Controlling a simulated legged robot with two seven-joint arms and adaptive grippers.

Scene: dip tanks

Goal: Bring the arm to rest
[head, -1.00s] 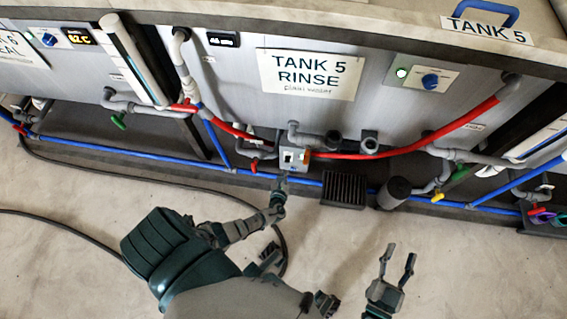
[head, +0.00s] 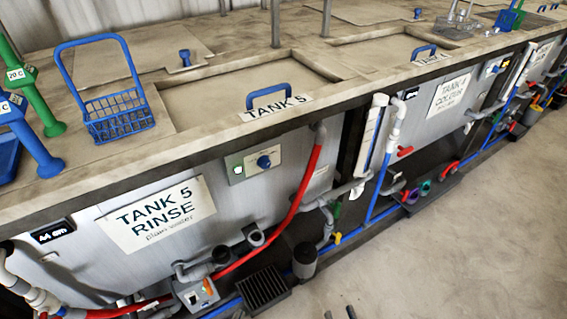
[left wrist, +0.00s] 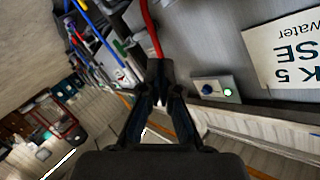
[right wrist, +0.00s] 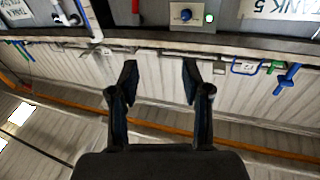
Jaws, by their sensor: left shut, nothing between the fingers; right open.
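My left gripper (left wrist: 160,92) shows in the left wrist view with its fingers together and nothing between them. The tank front and a red pipe (left wrist: 150,30) are beyond it. It does not show in the head view. My right gripper (right wrist: 160,82) shows in the right wrist view with its fingers apart and nothing between them. Two dark fingertips, apparently of the right gripper (head: 339,313), just show at the bottom edge of the head view, over the floor. The arms themselves are out of the head view.
The tank front with the TANK 5 RINSE sign (head: 157,213) carries a control panel (head: 253,162), a red hose (head: 305,185) and a grey valve box (head: 196,293). A black grate (head: 263,290) lies below. A blue wire basket (head: 118,115) stands on top. The floor (head: 450,250) at right is clear.

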